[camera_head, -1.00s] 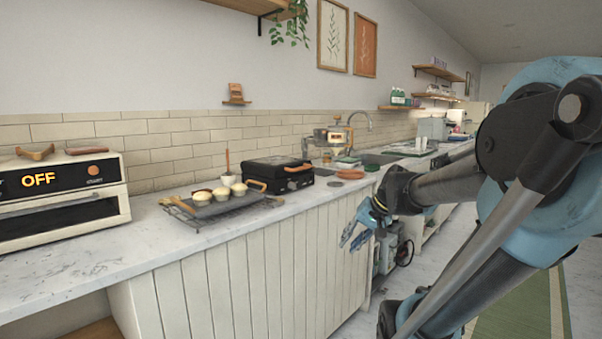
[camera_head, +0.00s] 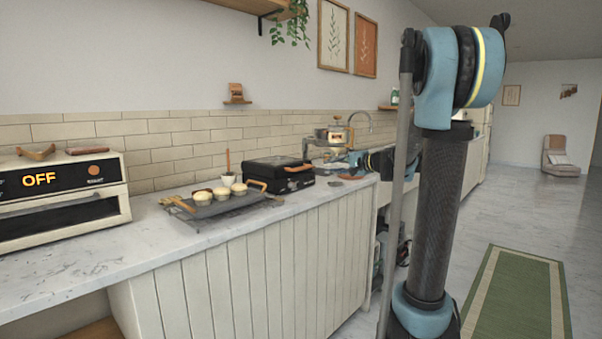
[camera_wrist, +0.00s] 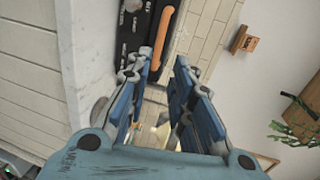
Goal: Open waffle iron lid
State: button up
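The waffle iron (camera_head: 278,173) is a black box-shaped appliance on the counter, and its lid looks closed. Its orange handle (camera_head: 298,168) is on the side facing my gripper. In the wrist view, the handle (camera_wrist: 163,38) is a long orange bar beside a black panel (camera_wrist: 137,22) with white lettering, just beyond the fingertips. My gripper (camera_wrist: 161,68) is open, with blue fingers spread apart and nothing between them. In the head view, my gripper (camera_head: 335,165) is small, just right of the waffle iron; I cannot tell whether it touches.
A tray (camera_head: 238,205) with several cream-topped cups stands left of the waffle iron. A toaster oven reading OFF (camera_head: 60,190) is farther left. A coffee maker (camera_head: 331,136) stands behind my gripper. The counter front (camera_head: 240,275) drops to the floor.

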aim_at(301, 169)
jog(key=x, duration=1.7)
jog(key=shift+a, duration=0.15)
grip_shut()
